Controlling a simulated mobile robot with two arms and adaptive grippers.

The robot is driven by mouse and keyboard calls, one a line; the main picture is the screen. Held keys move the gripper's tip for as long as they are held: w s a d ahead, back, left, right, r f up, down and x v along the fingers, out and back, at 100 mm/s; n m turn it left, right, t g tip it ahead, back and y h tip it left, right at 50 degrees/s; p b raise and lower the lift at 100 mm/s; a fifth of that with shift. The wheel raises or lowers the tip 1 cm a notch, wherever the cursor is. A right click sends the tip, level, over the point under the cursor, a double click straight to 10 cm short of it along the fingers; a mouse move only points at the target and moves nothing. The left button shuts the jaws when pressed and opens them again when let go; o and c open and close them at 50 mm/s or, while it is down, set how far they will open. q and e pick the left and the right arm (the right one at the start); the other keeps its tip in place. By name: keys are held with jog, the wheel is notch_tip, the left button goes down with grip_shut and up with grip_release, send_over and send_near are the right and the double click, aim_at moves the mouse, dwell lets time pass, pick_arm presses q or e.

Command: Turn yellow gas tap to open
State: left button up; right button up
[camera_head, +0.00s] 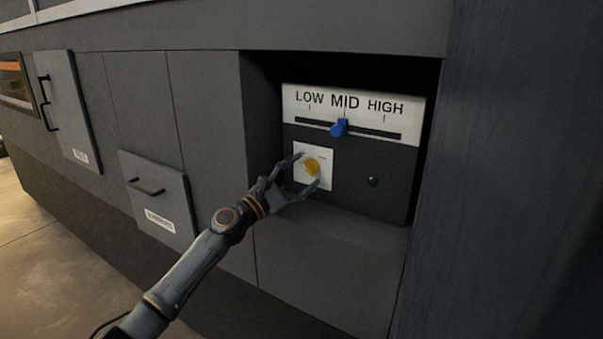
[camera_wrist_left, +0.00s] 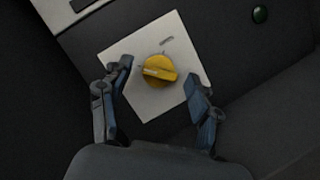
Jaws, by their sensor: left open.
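The yellow gas tap (camera_head: 312,166) is a round knob with a raised grip bar, set on a white square plate (camera_head: 326,180) on the dark control panel. In the left wrist view the yellow tap (camera_wrist_left: 158,69) shows between and just beyond the fingers, its bar lying nearly level across the picture. My left gripper (camera_head: 306,168) is open, with one finger on each side of the tap. In the left wrist view my left gripper (camera_wrist_left: 160,85) shows gaps between its fingers and the tap. My right gripper is not in view.
Above the tap, a blue slider (camera_head: 339,128) sits near MID on a LOW-MID-HIGH scale (camera_head: 353,101). A small green button (camera_head: 373,181) is to the right. The panel is recessed in a grey cabinet wall. Handled doors (camera_head: 158,202) are at the left, and a dark wall (camera_head: 500,180) at the right.

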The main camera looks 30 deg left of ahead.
pick_arm(q)
jog(key=c, duration=1.2)
jog(key=shift+o, duration=0.2)
